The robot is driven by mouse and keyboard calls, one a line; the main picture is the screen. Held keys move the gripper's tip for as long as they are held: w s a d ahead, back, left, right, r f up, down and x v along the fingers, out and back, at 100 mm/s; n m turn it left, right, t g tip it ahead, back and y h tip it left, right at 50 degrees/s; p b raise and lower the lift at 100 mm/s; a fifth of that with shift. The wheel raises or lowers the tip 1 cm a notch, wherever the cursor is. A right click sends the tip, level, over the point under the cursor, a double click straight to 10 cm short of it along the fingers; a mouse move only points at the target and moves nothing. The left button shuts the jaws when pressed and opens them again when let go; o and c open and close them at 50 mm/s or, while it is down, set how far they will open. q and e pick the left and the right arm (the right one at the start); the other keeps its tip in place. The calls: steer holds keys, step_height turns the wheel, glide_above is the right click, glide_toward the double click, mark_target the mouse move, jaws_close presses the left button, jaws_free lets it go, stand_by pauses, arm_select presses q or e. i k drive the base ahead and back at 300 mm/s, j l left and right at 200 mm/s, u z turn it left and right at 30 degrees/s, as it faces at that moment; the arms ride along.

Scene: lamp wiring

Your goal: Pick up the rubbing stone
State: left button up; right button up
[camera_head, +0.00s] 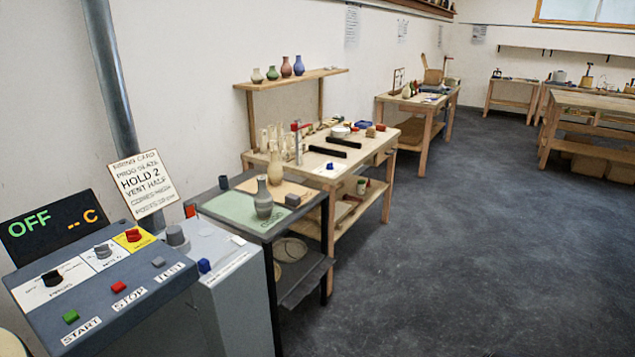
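I cannot make out for certain which thing is the rubbing stone. A small brown block (370,132) sits toward the right end of the nearer wooden workbench (392,143), with another small reddish piece (380,127) beside it. A small dark block (292,200) lies at the right edge of the dark metal cart (298,213). All are too small to tell what they are. Neither of my grippers shows in the head view.
A control panel (110,279) with a display reading OFF stands at near left. A grey vase (263,198) stands on the cart's green mat. Two black bars (327,152) lie on the workbench. More benches (586,103) stand farther back. The grey floor (480,250) at right is clear.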

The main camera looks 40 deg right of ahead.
mark_target(292, 200)
steer(key=z, duration=1.1)
